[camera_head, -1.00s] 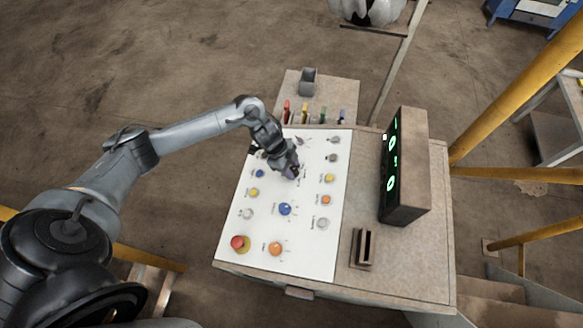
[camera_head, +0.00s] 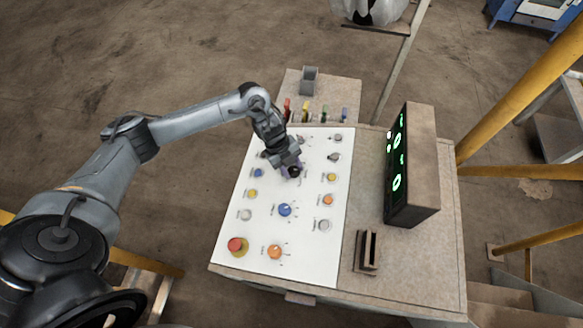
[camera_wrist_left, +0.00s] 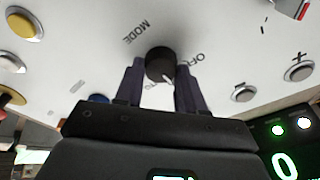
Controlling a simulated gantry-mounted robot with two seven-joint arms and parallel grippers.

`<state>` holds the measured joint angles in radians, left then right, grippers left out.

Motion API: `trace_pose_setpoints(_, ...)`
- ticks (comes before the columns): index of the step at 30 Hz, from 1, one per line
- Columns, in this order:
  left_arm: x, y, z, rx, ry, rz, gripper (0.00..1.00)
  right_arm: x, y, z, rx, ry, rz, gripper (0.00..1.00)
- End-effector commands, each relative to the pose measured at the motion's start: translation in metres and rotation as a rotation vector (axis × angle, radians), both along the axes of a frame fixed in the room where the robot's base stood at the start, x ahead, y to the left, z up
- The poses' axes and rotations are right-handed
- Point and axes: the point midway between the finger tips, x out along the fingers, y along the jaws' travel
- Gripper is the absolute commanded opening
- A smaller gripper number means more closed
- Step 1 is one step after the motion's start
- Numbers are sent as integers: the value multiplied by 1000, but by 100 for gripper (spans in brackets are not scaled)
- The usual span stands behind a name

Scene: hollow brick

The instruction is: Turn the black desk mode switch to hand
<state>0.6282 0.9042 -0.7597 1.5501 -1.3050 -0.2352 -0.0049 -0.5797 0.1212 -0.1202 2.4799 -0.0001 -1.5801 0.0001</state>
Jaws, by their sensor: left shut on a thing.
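The black mode switch (camera_wrist_left: 158,62) is a round knob with a white pointer line, on a white panel (camera_head: 310,255) of the desk. In the left wrist view it sits between the two fingers of my left gripper (camera_wrist_left: 160,82), which is shut on it. The words MODE and OFF are printed beside the knob; the HAND label cannot be made out. The white line points down toward the gripper in that view. In the head view my left gripper (camera_head: 290,170) is over the upper middle of the panel and largely covers the switch. My right gripper is not in view.
Blue (camera_head: 285,210) and orange (camera_head: 275,252) knobs, a red button (camera_head: 236,244) and several other buttons surround the switch. A display box (camera_head: 413,175) with green figures stands right of the panel. A slotted holder (camera_head: 367,252) sits near the front.

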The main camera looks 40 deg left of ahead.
Motion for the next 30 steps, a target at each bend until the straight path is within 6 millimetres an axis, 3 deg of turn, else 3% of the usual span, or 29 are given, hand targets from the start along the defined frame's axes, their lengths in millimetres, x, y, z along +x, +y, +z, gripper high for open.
trace_pose_setpoints(15, 0, -1, 2, 0, -6, -24, 8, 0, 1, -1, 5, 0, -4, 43)
trace_pose_setpoints(16, 0, -1, 2, 0, -6, -23, 42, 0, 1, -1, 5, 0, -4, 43)
trace_pose_setpoints(20, 0, -1, 2, 1, -5, -22, 62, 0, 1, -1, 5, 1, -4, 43)
trace_pose_setpoints(30, 0, 0, 2, 3, -6, -21, 62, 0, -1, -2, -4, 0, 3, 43)
